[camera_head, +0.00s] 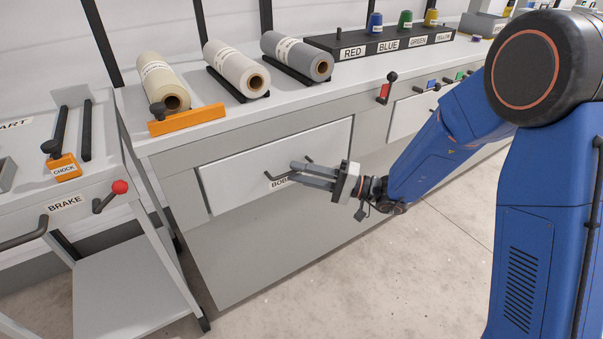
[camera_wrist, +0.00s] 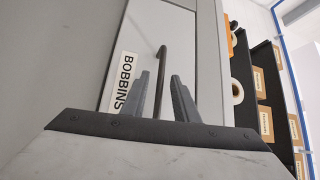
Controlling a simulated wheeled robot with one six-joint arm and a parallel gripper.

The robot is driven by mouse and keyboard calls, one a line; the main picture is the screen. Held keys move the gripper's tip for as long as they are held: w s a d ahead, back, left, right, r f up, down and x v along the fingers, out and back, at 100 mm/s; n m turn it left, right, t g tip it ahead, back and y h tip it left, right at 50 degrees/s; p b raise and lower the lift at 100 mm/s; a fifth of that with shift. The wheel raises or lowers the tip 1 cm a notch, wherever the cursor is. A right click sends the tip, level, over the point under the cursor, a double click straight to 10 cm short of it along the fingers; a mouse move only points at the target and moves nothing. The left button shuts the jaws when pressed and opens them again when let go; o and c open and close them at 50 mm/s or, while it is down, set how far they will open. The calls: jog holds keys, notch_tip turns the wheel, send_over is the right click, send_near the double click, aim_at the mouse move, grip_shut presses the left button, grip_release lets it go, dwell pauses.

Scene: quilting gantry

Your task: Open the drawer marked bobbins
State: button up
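The bobbins drawer has a white front (camera_head: 235,182) set in the grey bench and appears shut, flush with its surround. Its dark bar handle (camera_head: 278,176) is partly hidden behind my gripper (camera_head: 299,172). In the wrist view the handle (camera_wrist: 161,62) lies between my two grey fingers (camera_wrist: 160,76), which are spread apart on either side of it. I see no finger clearly touching the bar.
Fabric rolls (camera_head: 233,70) lie on the bench top above the drawer, with an orange block (camera_head: 187,120) at the bench edge. A cart with a red-knobbed brake lever (camera_head: 119,187) stands at left. A second drawer (camera_head: 410,115) is farther right. The floor in front is clear.

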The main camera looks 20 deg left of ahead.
grip_shut()
dwell(1.4)
